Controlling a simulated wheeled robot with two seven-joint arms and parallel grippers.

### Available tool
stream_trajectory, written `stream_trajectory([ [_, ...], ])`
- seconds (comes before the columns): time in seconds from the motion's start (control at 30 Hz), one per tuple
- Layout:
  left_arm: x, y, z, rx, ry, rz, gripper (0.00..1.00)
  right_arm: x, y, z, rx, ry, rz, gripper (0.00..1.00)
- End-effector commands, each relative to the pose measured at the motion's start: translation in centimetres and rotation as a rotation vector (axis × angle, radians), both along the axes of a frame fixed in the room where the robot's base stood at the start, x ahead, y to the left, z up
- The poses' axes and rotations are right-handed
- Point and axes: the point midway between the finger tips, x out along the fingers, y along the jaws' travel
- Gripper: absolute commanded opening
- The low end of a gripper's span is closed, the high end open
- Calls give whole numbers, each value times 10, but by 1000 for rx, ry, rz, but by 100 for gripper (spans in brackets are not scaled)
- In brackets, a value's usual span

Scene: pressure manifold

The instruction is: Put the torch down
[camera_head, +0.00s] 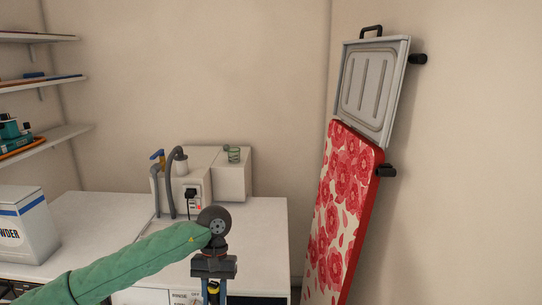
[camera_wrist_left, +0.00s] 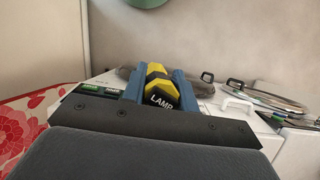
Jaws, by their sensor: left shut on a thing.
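The torch (camera_wrist_left: 161,92), yellow and black with the word LAMP on it, sits between the two blue fingers of my left gripper (camera_wrist_left: 158,84) in the left wrist view. The gripper is shut on it. In the head view my green left arm comes in from the left and my left gripper (camera_head: 213,287) points down at the bottom edge. A small yellow part of the torch (camera_head: 213,289) shows between its fingers there. The torch's lower end is cut off. My right gripper is not in view.
A white worktop (camera_head: 262,222) lies behind the gripper, with clear room on its right part. A powder box (camera_head: 22,228) stands at left. A white unit with hoses (camera_head: 232,175) stands at the back. A floral ironing board (camera_head: 345,215) leans at right. Shelves (camera_head: 60,134) hang at left.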

Motion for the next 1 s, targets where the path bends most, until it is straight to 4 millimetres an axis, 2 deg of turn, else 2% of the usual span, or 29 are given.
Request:
stream_trajectory([
  [0.03, -2, 10, -17, 4, 5, -6, 0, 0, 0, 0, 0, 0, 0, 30],
  [0.2, -8, 36, -60, 4, 4, 23, 0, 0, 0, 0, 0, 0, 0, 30],
  [0.37, -15, 54, -84, 3, 1, 35, 0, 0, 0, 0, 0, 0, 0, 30],
  [0.53, -17, 61, -87, 1, -1, 39, 0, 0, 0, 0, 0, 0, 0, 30],
  [0.83, -17, 61, -86, 0, 0, 40, 0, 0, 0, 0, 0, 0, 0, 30],
  [1.0, -5, 59, -72, 0, -2, 38, 0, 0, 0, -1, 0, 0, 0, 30],
])
